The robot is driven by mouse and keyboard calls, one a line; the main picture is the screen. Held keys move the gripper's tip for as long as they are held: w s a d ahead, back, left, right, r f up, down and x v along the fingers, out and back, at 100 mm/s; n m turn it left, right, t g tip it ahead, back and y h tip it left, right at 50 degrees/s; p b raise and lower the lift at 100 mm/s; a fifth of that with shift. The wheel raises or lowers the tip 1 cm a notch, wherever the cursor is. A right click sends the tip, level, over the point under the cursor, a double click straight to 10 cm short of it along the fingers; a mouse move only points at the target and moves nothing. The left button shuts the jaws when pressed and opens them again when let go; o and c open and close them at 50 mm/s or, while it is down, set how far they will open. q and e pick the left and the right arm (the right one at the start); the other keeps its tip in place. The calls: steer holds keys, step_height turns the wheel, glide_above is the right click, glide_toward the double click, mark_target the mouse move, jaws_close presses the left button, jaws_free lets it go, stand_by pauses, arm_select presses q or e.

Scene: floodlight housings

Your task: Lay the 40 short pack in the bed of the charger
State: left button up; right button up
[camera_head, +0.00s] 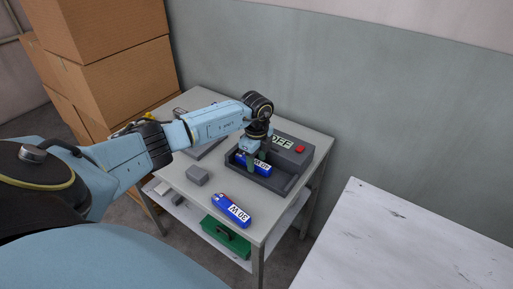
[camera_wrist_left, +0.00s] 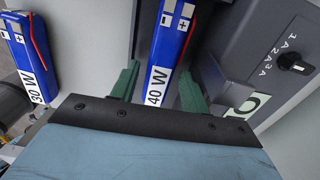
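The blue 40 W pack (camera_head: 257,166) lies in the trough-like bed of the dark grey charger (camera_head: 292,150), toward its left end. In the left wrist view the pack (camera_wrist_left: 167,60) runs between the green fingers of my left gripper (camera_wrist_left: 158,88), label toward me. A gap shows between the left finger and the pack; the right finger is close to its side. My left gripper (camera_head: 256,156) points down over the bed with its fingers apart, hiding part of the pack. Whether the pack rests fully flat is hard to tell. My right gripper is not in view.
A blue 30 W pack (camera_head: 232,211) lies on the grey table (camera_head: 190,183) in front of the charger. A small grey block (camera_head: 197,175) is left of it. A green case (camera_head: 226,236) sits on the lower shelf.

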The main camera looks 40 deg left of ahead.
mark_target(257, 161)
arm_select(q)
steer(key=shift+o, duration=0.8)
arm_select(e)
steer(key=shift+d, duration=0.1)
arm_select(q)
step_height(257, 161, up, 6)
steer(key=shift+r+p, duration=0.1)
steer(key=shift+p, duration=0.4)
step_height(257, 161, up, 7)
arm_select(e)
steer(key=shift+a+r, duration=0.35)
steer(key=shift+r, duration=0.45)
arm_select(q)
steer(key=shift+s+d, duration=0.1)
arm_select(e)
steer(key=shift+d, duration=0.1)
